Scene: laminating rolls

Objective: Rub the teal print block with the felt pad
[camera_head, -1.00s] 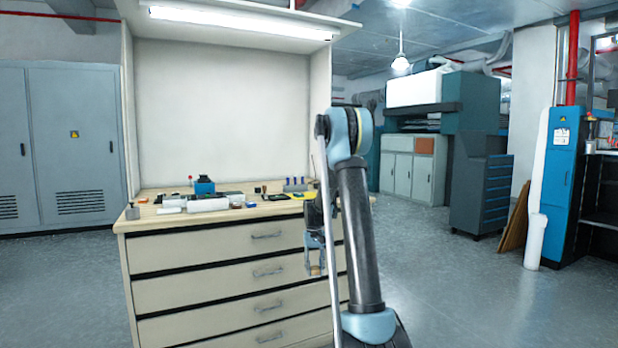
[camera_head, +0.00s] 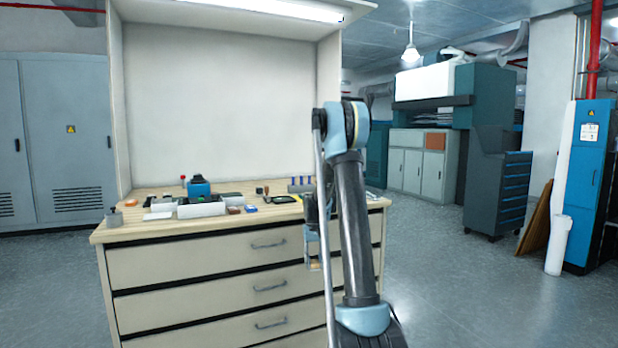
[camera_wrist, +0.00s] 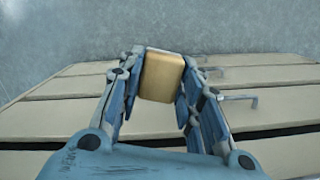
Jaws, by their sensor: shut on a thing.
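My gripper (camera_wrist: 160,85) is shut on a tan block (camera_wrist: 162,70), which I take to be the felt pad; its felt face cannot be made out. In the head view, my gripper (camera_head: 313,266) hangs low in front of the bench's drawers, below the worktop. A blue-teal block (camera_head: 199,188) with a dark top stands on the worktop behind a white tray, left of my arm. It may be the teal print block, but it is too small to be sure. Part of the worktop's right side is hidden behind my arm.
Handled drawers (camera_head: 200,262) face me. Clear floor (camera_head: 460,290) lies to the right.

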